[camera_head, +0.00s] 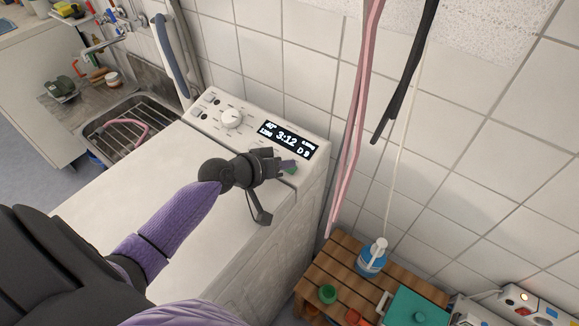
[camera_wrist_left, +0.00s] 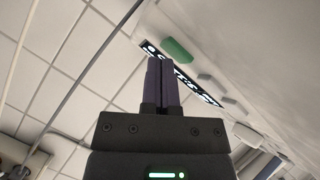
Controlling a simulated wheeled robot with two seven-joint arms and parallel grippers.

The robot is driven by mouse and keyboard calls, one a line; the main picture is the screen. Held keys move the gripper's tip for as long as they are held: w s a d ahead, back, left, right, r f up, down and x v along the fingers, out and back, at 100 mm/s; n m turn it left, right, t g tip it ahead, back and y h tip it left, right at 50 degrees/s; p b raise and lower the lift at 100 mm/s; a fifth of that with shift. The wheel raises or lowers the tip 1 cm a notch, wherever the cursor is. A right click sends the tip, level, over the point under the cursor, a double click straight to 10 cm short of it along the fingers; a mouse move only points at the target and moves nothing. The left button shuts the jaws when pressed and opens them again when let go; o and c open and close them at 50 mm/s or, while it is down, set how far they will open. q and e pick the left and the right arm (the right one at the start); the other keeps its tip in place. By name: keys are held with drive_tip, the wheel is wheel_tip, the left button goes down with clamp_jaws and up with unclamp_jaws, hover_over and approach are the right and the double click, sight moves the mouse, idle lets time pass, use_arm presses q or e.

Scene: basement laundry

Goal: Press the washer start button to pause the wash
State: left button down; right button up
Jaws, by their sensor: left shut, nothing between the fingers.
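The white washer (camera_head: 130,205) stands against the tiled wall, with a slanted control panel at its back edge. Its lit display (camera_head: 288,139) reads 3:12, beside a white round dial (camera_head: 231,118). A green button (camera_head: 292,170) sits at the panel's right end, partly hidden by my left gripper (camera_head: 284,166). The gripper is shut and empty, its fingertips right by the button. In the left wrist view the green button (camera_wrist_left: 177,50) shows just beyond and right of the closed fingertips (camera_wrist_left: 163,62). I cannot tell whether they touch. My right gripper is not in view.
Pink and black hoses (camera_head: 357,110) hang down the wall right of the washer. A slatted wooden table (camera_head: 330,258) with a blue bottle (camera_head: 371,260) and a teal box (camera_head: 417,307) stands at lower right. A sink (camera_head: 125,125) is at left. The washer top is clear.

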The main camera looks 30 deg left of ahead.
use_arm(q)
drive_tip(key=shift+s+d+f+b, duration=0.15)
drive_tip(key=shift+s+f+b, duration=0.1)
drive_tip(key=shift+f+b, duration=0.45)
idle(0.9)
drive_tip(key=shift+w+r+p, duration=0.2)
drive_tip(key=shift+r+p, duration=0.25)
drive_tip(key=shift+p, duration=0.15)
drive_tip(key=shift+a, duration=0.25)
drive_tip(key=shift+r, duration=0.1)
drive_tip(key=shift+s+r+p, duration=0.1)
drive_tip(key=shift+r+p, duration=0.15)
drive_tip(key=shift+p, duration=0.05)
drive_tip(key=r+p, duration=0.2)
drive_tip(key=s+r+p, duration=0.1)
drive_tip(key=r+p, duration=0.1)
drive_tip(key=shift+s+a+r, duration=0.1)
drive_tip(key=shift+a+r, duration=0.05)
drive_tip(key=shift+r, duration=0.15)
